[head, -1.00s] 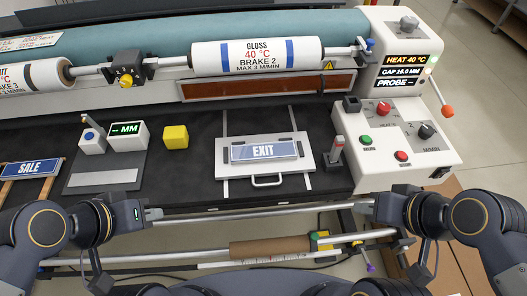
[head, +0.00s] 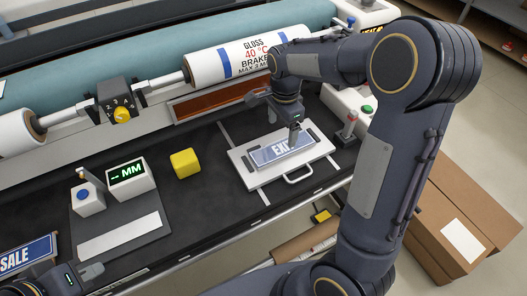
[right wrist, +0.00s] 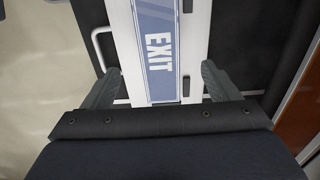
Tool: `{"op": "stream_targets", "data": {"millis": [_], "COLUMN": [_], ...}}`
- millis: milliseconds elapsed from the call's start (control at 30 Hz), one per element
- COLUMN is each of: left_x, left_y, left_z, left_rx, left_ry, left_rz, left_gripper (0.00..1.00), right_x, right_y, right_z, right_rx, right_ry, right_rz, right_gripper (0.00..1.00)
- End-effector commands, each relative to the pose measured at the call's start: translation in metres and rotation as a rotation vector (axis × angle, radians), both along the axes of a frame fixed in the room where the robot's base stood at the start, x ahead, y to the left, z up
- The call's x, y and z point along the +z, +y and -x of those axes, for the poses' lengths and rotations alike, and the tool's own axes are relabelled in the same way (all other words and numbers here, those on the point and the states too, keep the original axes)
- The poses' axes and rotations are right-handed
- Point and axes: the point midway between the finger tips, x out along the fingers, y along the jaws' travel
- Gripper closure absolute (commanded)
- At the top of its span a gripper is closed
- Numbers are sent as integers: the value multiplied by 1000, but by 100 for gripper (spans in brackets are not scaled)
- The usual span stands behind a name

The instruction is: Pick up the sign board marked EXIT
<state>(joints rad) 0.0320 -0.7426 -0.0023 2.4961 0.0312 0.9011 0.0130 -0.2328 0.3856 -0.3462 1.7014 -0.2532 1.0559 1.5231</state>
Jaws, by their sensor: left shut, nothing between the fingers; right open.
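The EXIT sign board (head: 270,152), blue with a pale border, lies on a white plate (head: 262,177) with a front handle on the black bench. My right gripper (head: 294,135) is above the sign, its arm hiding part of the surroundings. In the right wrist view, its open fingers (right wrist: 160,84) stand either side of the sign (right wrist: 157,50) with nothing between them gripped. Whether the fingertips reach sign height I cannot tell. My left gripper (head: 92,271) is shut and empty at the lower left, near the SALE sign (head: 28,255).
A yellow block (head: 185,163) and a MM display box (head: 130,178) stand left of the plate. A white roller (head: 235,58) runs behind it. A stamp-like post (head: 347,128) stands to its right. Cardboard boxes (head: 465,200) are on the floor at right.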

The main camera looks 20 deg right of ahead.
Motion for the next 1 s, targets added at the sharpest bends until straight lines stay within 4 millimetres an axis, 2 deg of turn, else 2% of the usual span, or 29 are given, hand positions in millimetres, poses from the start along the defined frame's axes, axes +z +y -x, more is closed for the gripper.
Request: {"op": "stream_targets", "data": {"millis": [267, 533, 667, 867, 1000], "left_x": [3, 10, 11, 10, 10], "left_y": [0, 0, 0, 0, 0], "left_z": [0, 0, 0, 0, 0], "left_rx": [0, 0, 0, 0, 0], "left_ry": [0, 0, 0, 0, 0], "left_rz": [0, 0, 0, 0, 0], "left_gripper": [100, 100, 100, 100, 100], "right_x": [-30, -69, -77, -77, -77], "right_y": [1, 3, 3, 3, 3], "right_z": [1, 2, 1, 1, 1], "right_rx": [-6, -7, -5, -5, -5], "right_ry": [6, 6, 3, 2, 2], "right_rz": [2, 1, 0, 0, 1], "right_gripper": [18, 18, 18, 18, 36]}}
